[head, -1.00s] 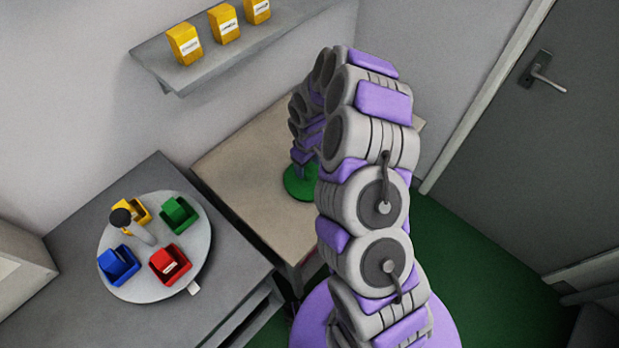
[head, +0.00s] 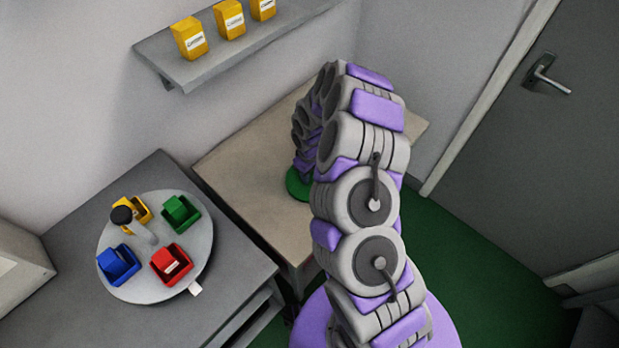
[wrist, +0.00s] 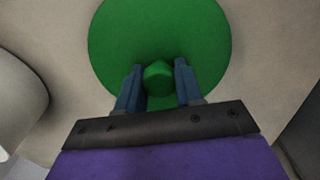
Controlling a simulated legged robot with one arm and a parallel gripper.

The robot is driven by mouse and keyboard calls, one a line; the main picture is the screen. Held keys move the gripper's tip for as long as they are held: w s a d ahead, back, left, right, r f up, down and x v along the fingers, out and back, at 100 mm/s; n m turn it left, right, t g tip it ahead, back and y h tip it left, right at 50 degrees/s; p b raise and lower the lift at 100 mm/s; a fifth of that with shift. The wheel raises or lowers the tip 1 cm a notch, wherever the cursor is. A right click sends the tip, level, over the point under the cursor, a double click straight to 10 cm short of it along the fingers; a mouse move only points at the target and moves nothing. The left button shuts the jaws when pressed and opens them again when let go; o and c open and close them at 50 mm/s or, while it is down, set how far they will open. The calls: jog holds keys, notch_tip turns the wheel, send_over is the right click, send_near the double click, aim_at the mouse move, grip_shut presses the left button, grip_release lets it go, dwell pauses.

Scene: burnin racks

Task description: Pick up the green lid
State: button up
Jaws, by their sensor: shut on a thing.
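The green lid (wrist: 160,35) is a round disc with a small knob on top, and it fills the upper middle of the wrist view. My gripper (wrist: 160,82) is at its knob, with one blue finger on each side, shut on it. In the head view the green lid (head: 297,186) shows at the beige table, partly hidden behind my arm. My gripper's fingers are hidden by my arm in the head view. I cannot tell whether the lid touches the tabletop.
A beige table (head: 240,165) lies under the lid. At left, a grey bench (head: 60,215) bears a round grey turntable (head: 150,285) with yellow, green, red and blue bins. A wall shelf (head: 215,62) holds yellow boxes. A grey door (head: 530,150) is at right.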

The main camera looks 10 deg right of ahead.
jog(key=shift+d, duration=0.45)
jog(key=c, duration=0.5)
jog(key=shift+o, duration=0.2)
jog(key=shift+a+r, duration=0.1)
